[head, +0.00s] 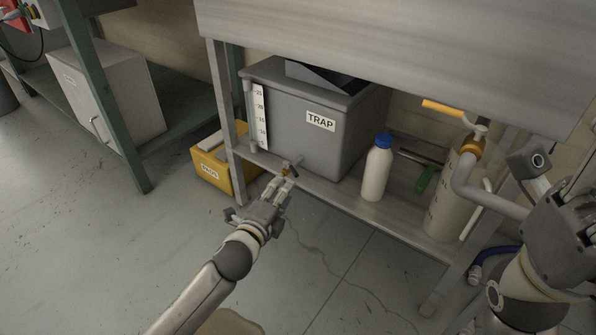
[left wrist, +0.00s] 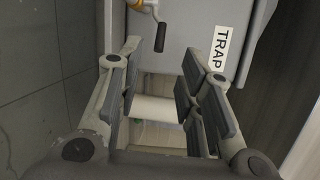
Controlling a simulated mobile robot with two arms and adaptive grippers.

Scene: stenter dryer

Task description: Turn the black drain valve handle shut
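The drain valve (head: 287,170) is a small brass fitting low on the front of the grey trap tank (head: 315,150). Its black handle (left wrist: 161,37) shows in the left wrist view, hanging from a metal stem and pointing down the picture. My left gripper (head: 283,184) is just in front of the valve, fingers pointing at it. In the left wrist view (left wrist: 165,72) its fingers are apart with nothing held, and the handle lies past the fingertips, near the left one. Contact cannot be told. My right gripper (head: 562,225) is at the right edge, its fingers unclear.
A white bottle with blue cap (head: 376,170) stands on the shelf right of the tank. A large pale container (head: 446,205) with an orange-handled pipe is farther right. A yellow box (head: 212,170) sits left of the table leg (head: 224,110). The floor in front is open.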

